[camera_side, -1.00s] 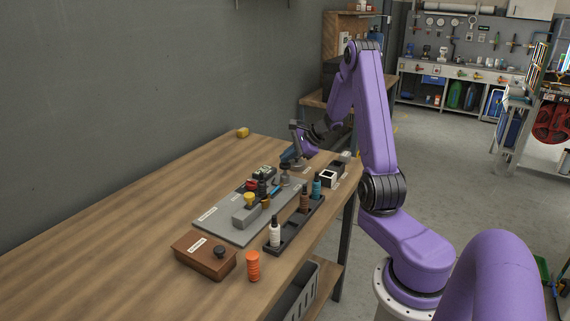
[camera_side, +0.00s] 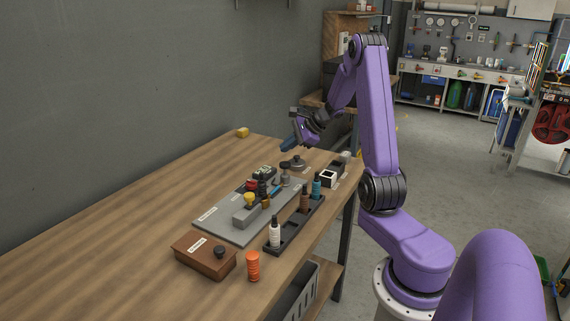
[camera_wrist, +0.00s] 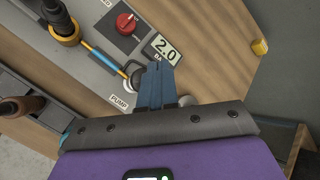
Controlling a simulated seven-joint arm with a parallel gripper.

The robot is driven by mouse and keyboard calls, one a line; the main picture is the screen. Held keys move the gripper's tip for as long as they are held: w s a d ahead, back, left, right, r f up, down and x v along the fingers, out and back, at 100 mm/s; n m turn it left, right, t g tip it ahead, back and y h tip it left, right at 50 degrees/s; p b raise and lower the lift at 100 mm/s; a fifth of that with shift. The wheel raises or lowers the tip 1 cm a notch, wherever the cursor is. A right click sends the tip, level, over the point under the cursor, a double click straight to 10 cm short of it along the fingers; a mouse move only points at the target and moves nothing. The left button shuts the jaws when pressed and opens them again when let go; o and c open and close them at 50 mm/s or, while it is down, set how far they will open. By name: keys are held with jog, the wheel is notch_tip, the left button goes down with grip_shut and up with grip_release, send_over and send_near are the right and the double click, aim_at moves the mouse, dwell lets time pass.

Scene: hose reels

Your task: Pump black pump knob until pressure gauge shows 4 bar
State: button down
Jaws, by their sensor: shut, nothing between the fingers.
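The gauge display (camera_wrist: 164,47) reads 2.0 in the wrist view, and its small screen (camera_side: 264,171) also shows in the side view. The dark pump knob (camera_side: 285,168) stands on a short post at the far end of the grey panel. In the wrist view a PUMP label (camera_wrist: 120,101) lies beside a round part partly covered by my fingers, and the knob there is hard to make out. My gripper (camera_side: 288,146) is shut and empty, above the far end of the panel and apart from the knob. Its blue fingers (camera_wrist: 156,85) also show in the wrist view.
The grey panel (camera_side: 213,218) carries a red knob (camera_wrist: 126,23) and a yellow knob (camera_side: 249,198). A dark rack (camera_side: 290,233) with bottles, a brown box (camera_side: 195,261) and an orange ribbed cylinder (camera_side: 253,266) stand nearer. The table's left side is clear.

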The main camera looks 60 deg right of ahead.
aim_at(288, 163)
jog(key=shift+r, duration=1.35)
dwell(2.4)
notch_tip(288, 163, up, 4)
jog(key=shift+f, duration=0.1)
dwell(0.4)
jog(key=shift+f, duration=4.45)
jog(key=shift+f, duration=0.1)
jog(key=shift+f, duration=0.3)
